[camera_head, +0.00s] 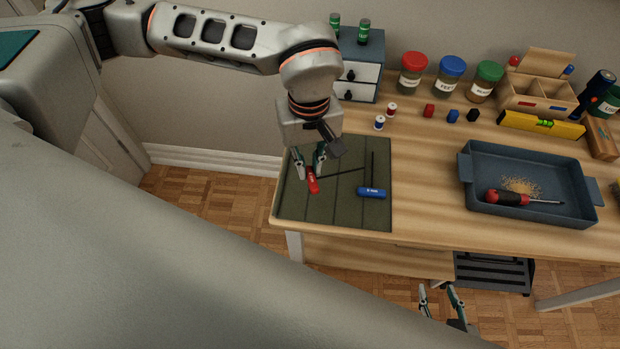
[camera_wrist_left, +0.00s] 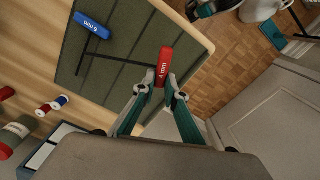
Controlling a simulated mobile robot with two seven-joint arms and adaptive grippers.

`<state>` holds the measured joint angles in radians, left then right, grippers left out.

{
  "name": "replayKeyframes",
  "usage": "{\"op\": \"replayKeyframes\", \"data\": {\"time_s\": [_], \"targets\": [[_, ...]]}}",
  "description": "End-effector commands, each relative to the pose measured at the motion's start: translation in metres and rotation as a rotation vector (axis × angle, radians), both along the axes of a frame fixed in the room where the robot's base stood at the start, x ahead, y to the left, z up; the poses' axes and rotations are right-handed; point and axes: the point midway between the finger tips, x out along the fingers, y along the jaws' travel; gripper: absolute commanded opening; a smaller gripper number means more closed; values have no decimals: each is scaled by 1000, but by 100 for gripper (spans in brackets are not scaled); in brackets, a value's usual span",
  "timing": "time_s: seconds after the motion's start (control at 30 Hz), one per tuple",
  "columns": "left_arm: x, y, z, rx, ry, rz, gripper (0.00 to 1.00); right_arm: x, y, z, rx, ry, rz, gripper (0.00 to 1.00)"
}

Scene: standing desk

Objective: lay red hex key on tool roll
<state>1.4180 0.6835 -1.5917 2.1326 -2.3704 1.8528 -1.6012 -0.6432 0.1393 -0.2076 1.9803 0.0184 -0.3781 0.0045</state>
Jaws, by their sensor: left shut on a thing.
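The red hex key (camera_head: 313,182) has a red handle and a black shaft that points right across the olive tool roll (camera_head: 340,214). My left gripper (camera_head: 309,172) is over the roll's left part, shut on the red handle. The left wrist view shows the handle (camera_wrist_left: 165,64) between the fingertips (camera_wrist_left: 166,88); whether the key touches the roll is hard to tell. A blue hex key (camera_head: 371,192) lies on the roll to the right, its shaft near the tip of the red key's shaft. My right gripper (camera_head: 441,298) is open and empty, low in front of the desk.
A blue-grey tray (camera_head: 480,207) with a red-black screwdriver (camera_head: 508,197) stands to the right. A small drawer cabinet (camera_head: 361,68), lidded jars (camera_head: 451,77), spools (camera_head: 391,110) and a yellow level (camera_head: 540,124) are at the back. Bare desk separates roll and tray.

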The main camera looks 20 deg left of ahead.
Motion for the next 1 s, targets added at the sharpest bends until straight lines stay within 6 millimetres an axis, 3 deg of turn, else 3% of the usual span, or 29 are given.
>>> {"op": "replayKeyframes", "data": {"time_s": [0.27, 0.53, 0.93, 1.0], "targets": [[0, 0, -21, 0, 0, 1, 0, 2, -1, 1, -2, -5, 1, 40], [0, 0, -57, 0, 2, 1, 0, 2, -1, -1, -4, -6, 1, 40], [1, 0, -62, 0, -1, 0, 0, 4, -1, 0, -5, -10, 0, 40], [1, 0, -61, 0, -1, 0, 25, 4, -2, 0, -6, -10, 1, 40]]}}
